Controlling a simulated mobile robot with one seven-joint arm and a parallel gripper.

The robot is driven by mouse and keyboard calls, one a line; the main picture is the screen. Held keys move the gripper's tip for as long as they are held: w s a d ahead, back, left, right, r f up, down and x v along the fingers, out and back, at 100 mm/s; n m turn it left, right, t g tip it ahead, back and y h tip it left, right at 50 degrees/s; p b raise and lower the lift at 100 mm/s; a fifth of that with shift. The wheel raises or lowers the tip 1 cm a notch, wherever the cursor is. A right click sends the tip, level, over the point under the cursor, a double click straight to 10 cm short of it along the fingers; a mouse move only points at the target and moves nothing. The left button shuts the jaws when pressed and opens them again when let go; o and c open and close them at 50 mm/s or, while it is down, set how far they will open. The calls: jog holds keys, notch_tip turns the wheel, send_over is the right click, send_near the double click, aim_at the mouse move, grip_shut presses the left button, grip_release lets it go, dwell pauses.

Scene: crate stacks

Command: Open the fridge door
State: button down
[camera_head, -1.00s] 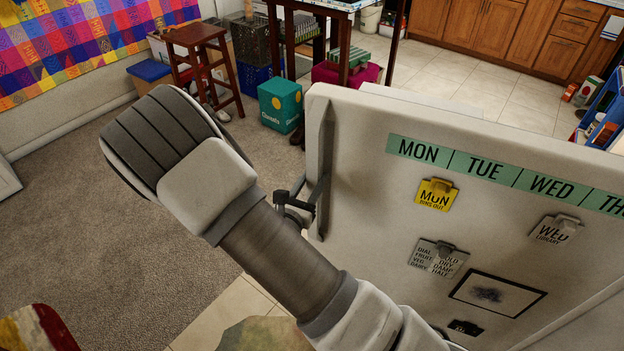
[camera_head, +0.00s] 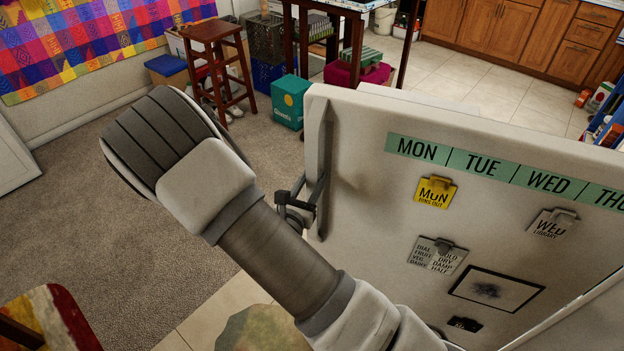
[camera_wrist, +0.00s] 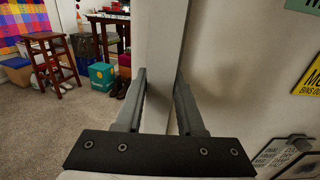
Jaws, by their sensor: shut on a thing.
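The fridge door (camera_head: 360,190) is a pale panel filling the right of the head view. It carries a green weekday strip and several clipped notes. A long upright grey handle (camera_head: 325,150) runs along its left edge. My gripper (camera_head: 300,205) is at the lower part of this handle, shut on it; my arm partly hides the contact. In the wrist view, the fingers of my gripper (camera_wrist: 160,105) stand on either side of the pale upright handle (camera_wrist: 168,60). Tiled floor shows directly beyond the door's top edge, so the door appears swung out. The fridge's inside is hidden.
A brown stool (camera_head: 217,70), a teal box (camera_head: 290,102) and a table (camera_head: 345,5) stand behind. Wooden cabinets (camera_head: 510,35) line the back right. A striped chair or cushion (camera_head: 55,320) is at the lower left. The carpet (camera_head: 110,220) at left is clear.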

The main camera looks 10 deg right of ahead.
dwell(0.4)
jog(key=c, duration=0.5)
grip_release()
jog(key=shift+s, duration=0.1)
jog(key=b+v, duration=0.1)
jog(key=v, duration=1.6)
jog(key=shift+s+a, duration=0.1)
jog(key=shift+a, duration=0.05)
